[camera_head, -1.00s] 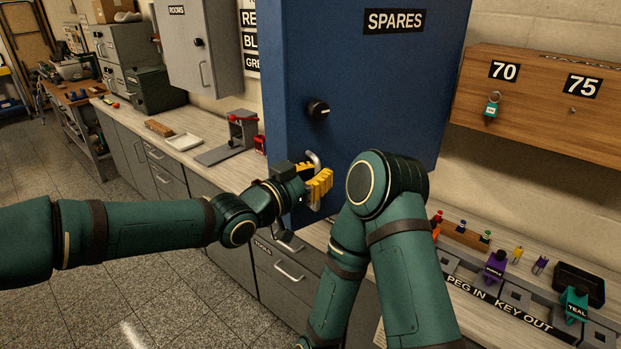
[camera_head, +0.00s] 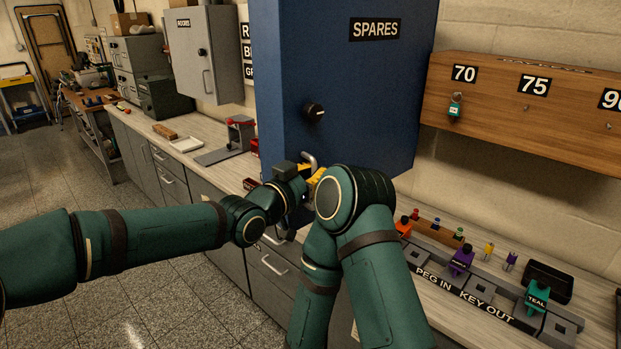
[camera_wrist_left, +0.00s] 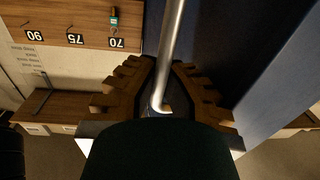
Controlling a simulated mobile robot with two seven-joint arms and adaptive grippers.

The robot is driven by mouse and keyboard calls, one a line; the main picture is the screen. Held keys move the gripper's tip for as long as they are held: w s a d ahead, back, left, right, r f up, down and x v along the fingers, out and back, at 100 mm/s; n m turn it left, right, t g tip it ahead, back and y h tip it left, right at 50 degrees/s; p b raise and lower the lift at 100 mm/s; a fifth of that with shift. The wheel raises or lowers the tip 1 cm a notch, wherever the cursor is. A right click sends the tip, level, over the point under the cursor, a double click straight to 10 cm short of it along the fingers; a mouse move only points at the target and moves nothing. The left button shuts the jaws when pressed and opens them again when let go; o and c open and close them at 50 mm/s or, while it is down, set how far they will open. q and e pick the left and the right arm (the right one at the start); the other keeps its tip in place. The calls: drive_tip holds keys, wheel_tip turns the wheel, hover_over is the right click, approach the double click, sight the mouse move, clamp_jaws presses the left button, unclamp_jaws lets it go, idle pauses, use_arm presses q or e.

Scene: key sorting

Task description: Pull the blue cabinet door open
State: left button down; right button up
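The blue cabinet (camera_head: 370,100) with the SPARES label hangs on the wall. Its door has a black knob (camera_head: 315,111) and a metal bar handle (camera_head: 309,159) low on its left side. I see no clear gap at the door's edge. My left gripper (camera_head: 315,178) is at the handle, its yellow fingers partly hidden by my right arm.
A wooden key board (camera_head: 510,120) is on the wall to the right. Below, the counter holds a peg rack (camera_head: 455,290) with coloured tags and a black tray (camera_head: 548,282). A grey cabinet (camera_head: 205,55) hangs to the left. Grey drawers (camera_head: 275,262) are under the counter.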

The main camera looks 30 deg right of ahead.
use_arm(q)
drive_tip(key=shift+s+f, duration=0.15)
drive_tip(key=shift+f, duration=0.05)
idle(0.4)
drive_tip(key=c, duration=1)
unclamp_jaws()
drive_tip(key=shift+a+r, duration=0.1)
drive_tip(key=shift+a, duration=0.05)
drive_tip(key=shift+r, duration=0.1)
drive_tip(key=v, duration=1.1)
drive_tip(key=shift+s+a, duration=0.25)
drive_tip(key=shift+a, duration=0.1)
